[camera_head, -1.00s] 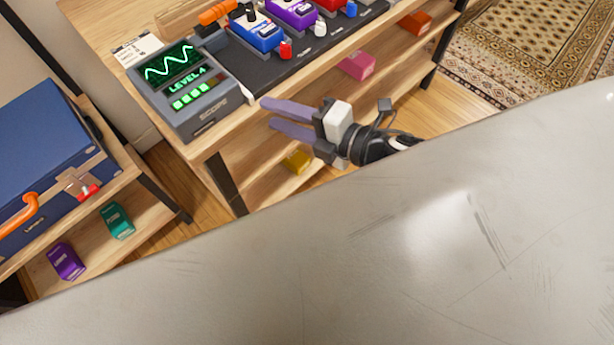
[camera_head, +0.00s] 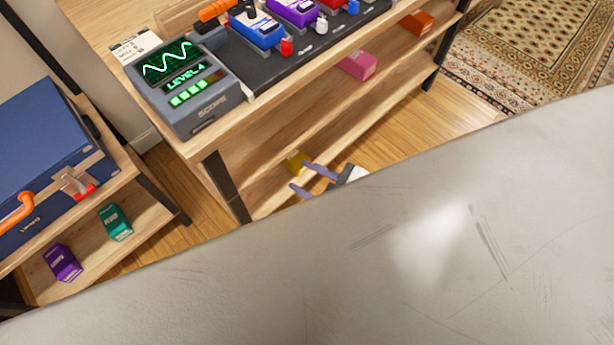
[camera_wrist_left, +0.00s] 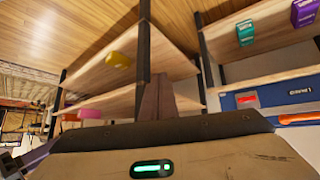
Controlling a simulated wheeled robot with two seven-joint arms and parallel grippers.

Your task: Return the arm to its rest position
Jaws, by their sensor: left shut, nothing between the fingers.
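My right gripper (camera_head: 299,178) shows in the head view just in front of the bench's lower shelf, close to a yellow box. Its two purple-grey fingers are apart with nothing visible between them. The rest of the right arm is hidden. My left gripper (camera_wrist_left: 158,95) shows in the left wrist view, with its fingers together and empty. It is not visible in the head view.
The wooden bench (camera_head: 245,115) holds a scope (camera_head: 182,85) and several pedals. A blue case (camera_head: 45,145) stands on a shelf at left. Floor is clear toward the patterned rug (camera_head: 540,50).

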